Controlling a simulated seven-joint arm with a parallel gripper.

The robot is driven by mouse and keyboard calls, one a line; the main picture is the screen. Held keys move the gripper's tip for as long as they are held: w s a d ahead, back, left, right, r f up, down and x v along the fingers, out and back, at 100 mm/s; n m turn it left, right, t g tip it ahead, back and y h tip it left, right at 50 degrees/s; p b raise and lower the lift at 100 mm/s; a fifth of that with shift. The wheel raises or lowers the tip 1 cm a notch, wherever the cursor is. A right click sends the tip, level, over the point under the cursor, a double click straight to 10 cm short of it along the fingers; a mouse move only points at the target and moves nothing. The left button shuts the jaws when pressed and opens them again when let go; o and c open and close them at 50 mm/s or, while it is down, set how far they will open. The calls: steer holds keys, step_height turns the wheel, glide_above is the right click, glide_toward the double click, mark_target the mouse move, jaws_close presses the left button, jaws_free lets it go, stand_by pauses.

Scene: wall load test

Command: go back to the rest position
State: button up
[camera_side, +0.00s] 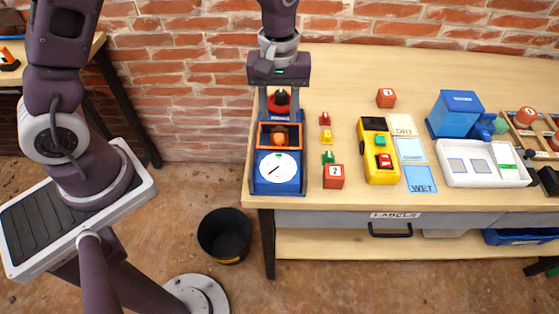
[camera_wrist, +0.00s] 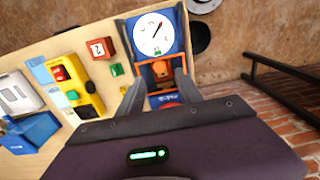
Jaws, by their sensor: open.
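My gripper (camera_side: 280,112) hangs pointing down over the far end of a blue dial device (camera_side: 259,188) at the left end of the table. Its two fingers are apart with nothing held between them. They appear on either side of a red and black knob-like part (camera_side: 280,98); whether they touch it I cannot tell. In the wrist view the open gripper (camera_wrist: 159,76) frames an orange-rimmed tray with an orange piece (camera_wrist: 161,69) inside. The device's white dial (camera_wrist: 154,33) with a black needle is beyond the fingertips.
Small red, yellow and green weights (camera_side: 326,136) and a red numbered block (camera_side: 334,176) stand right of the device. Farther right are a yellow case (camera_side: 367,150), cards, a blue box (camera_side: 456,110) and a white tray (camera_side: 513,174). A brick wall (camera_side: 190,70) rises behind. A black bin (camera_side: 224,236) stands on the floor.

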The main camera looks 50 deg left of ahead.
steer(key=s+a+r+m+t, duration=0.1)
steer(key=s+r+m, duration=0.1)
steer(key=s+r, duration=0.35)
steer(key=s+a+r+m+t, duration=0.1)
steer(key=s+r+m+t, duration=0.15)
steer(key=r, duration=0.65)
steer(key=s+a+r+m+t, duration=0.1)
steer(key=s+r+m, duration=0.1)
steer(key=s, duration=0.4)
steer(key=s+r+m+t, duration=0.1)
steer(key=s+m, duration=0.1)
steer(key=s, duration=0.4)
steer(key=shift+s+a+r, duration=0.3)
steer(key=shift+a+r, duration=0.05)
steer(key=shift+r, duration=0.05)
